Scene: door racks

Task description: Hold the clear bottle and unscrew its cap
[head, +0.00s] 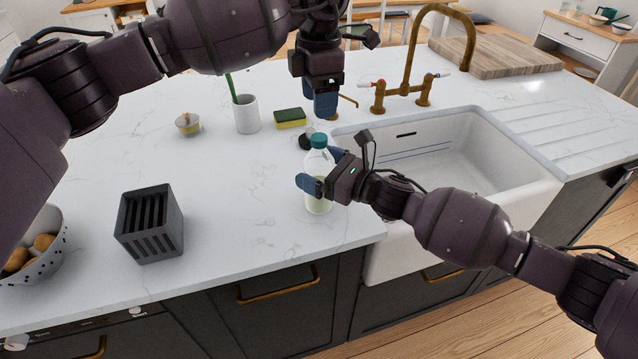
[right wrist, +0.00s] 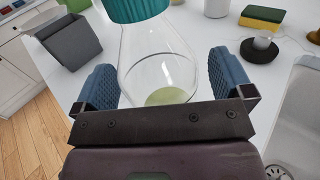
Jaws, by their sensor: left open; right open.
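The clear bottle (head: 318,165) stands upright on the white counter near the sink's left edge, with a little pale green liquid low inside. Its teal cap (head: 319,140) is on top; the cap also shows at the top of the right wrist view (right wrist: 138,8). My right gripper (head: 318,170) is open, with one blue finger on each side of the bottle (right wrist: 158,58); I cannot tell whether they touch it. My left gripper (head: 322,100) is open and empty above and slightly behind the cap, pointing down. Part of the bottle is hidden by the right gripper.
The white sink (head: 440,160) with a brass faucet (head: 410,85) lies right of the bottle. A sponge (head: 290,118), a white cup (head: 246,115) and a dark round object (head: 306,141) stand behind. A dark slotted holder (head: 150,225) is at left.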

